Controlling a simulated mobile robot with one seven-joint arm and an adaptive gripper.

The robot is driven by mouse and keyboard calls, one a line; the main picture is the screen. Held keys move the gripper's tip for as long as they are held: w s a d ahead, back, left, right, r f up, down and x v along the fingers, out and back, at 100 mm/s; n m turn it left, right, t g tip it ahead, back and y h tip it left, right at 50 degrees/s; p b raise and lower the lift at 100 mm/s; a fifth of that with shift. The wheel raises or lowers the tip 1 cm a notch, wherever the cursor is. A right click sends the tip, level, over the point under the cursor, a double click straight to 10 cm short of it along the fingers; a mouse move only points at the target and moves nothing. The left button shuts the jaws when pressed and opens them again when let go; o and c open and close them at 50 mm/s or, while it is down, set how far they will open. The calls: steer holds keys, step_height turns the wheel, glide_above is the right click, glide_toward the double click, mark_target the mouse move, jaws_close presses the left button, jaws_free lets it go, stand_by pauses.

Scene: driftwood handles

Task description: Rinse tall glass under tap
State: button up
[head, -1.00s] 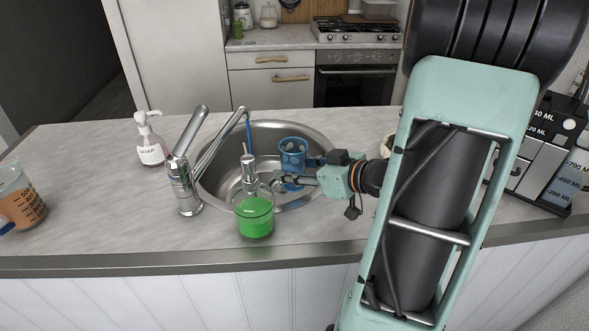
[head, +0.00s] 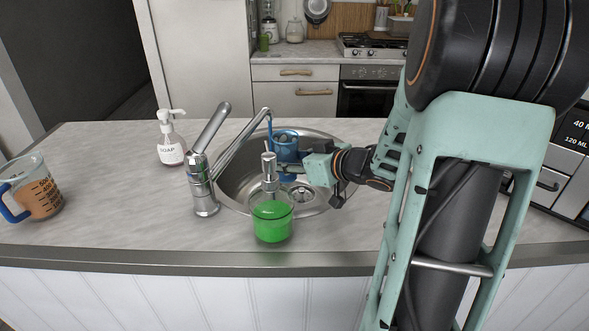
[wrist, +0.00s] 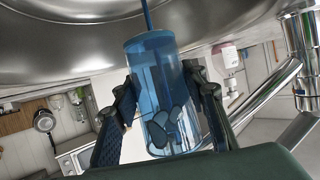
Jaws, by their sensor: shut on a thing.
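The tall glass (head: 286,147) is see-through blue and is held over the sink (head: 234,186). The metal tap (head: 203,182) stands at the sink's left, its spout reaching over the basin. A thin blue water stream (head: 270,128) drops from the spout to the glass's left side in the head view. My gripper (head: 296,168) is shut on the glass from the right. In the wrist view the glass (wrist: 156,62) sits between both fingers, with the stream (wrist: 147,14) meeting its upper end in the picture. Whether water enters the glass is unclear.
A green soap dispenser (head: 272,215) stands at the sink's front edge, close below my gripper. A white-labelled soap bottle (head: 172,148) stands behind left of the tap. A measuring jug (head: 38,195) is at far left. The counter (head: 120,200) between is clear.

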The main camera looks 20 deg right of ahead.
steer(key=shift+w+a, duration=0.25)
steer(key=shift+w, duration=0.25)
steer(key=shift+w+a+f+p, duration=0.1)
steer(key=shift+w+a, duration=0.15)
steer(key=shift+w, duration=0.4)
steer(key=shift+w+a+f+p, duration=0.1)
steer(key=shift+w+a, duration=0.15)
steer(key=shift+w, duration=0.35)
steer(key=shift+w+a+p, duration=0.1)
steer(key=shift+w+a, duration=0.15)
steer(key=shift+w, duration=0.4)
steer(key=shift+d, duration=0.1)
steer(key=shift+w+d+p, duration=0.2)
steer(key=shift+d+p, duration=0.3)
steer(key=shift+p, duration=0.05)
steer(key=shift+a, duration=0.15)
steer(key=shift+s+a, duration=0.2)
steer(key=shift+a, duration=0.25)
steer(key=shift+d, duration=0.15)
